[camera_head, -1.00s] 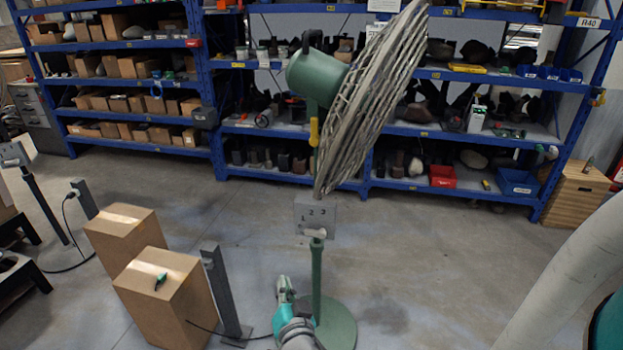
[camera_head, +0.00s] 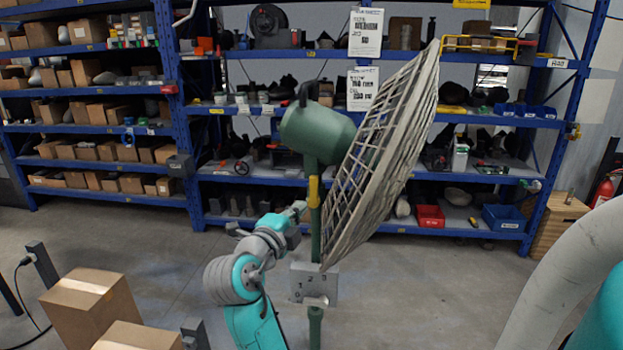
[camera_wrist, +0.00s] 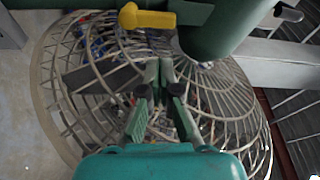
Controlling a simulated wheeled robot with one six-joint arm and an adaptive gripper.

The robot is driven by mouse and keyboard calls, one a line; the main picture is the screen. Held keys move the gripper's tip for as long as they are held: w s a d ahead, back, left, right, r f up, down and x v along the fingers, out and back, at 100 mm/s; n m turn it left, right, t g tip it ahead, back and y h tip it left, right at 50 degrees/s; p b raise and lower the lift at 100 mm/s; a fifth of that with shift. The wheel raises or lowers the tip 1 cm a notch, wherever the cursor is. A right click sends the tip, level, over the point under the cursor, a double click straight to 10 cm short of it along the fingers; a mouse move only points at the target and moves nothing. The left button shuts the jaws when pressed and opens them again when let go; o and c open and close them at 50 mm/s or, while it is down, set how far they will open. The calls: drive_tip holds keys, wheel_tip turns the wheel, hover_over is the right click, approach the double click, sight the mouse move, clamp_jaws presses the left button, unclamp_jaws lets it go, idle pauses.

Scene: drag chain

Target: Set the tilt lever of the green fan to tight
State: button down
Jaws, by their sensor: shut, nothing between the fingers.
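The green fan (camera_head: 318,132) stands on a green pole with its wire cage (camera_head: 390,150) tilted to the right. Its yellow tilt lever (camera_head: 314,190) is on the upright pole just below the motor housing. My gripper (camera_head: 300,209) is close to the pole, just left of and slightly below the lever. In the wrist view the gripper (camera_wrist: 160,66) is shut and empty, its fingertips apart from the lever.
A grey control box (camera_head: 315,283) with numbers and a knob is on the pole below my gripper. The wire cage is close behind the fingers in the wrist view. Cardboard boxes (camera_head: 90,305) stand at lower left. Blue shelves (camera_head: 360,180) line the back; open floor lies between.

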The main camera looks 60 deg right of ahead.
sight(314, 190)
drive_tip(key=shift+d+r+m+g, duration=0.3)
drive_tip(key=shift+r+m, duration=0.2)
drive_tip(key=shift+r, duration=0.05)
drive_tip(key=shift+d+r+m+g, duration=0.3)
drive_tip(key=shift+r+m, duration=0.2)
drive_tip(key=d, duration=1)
drive_tip(key=shift+w, duration=0.3)
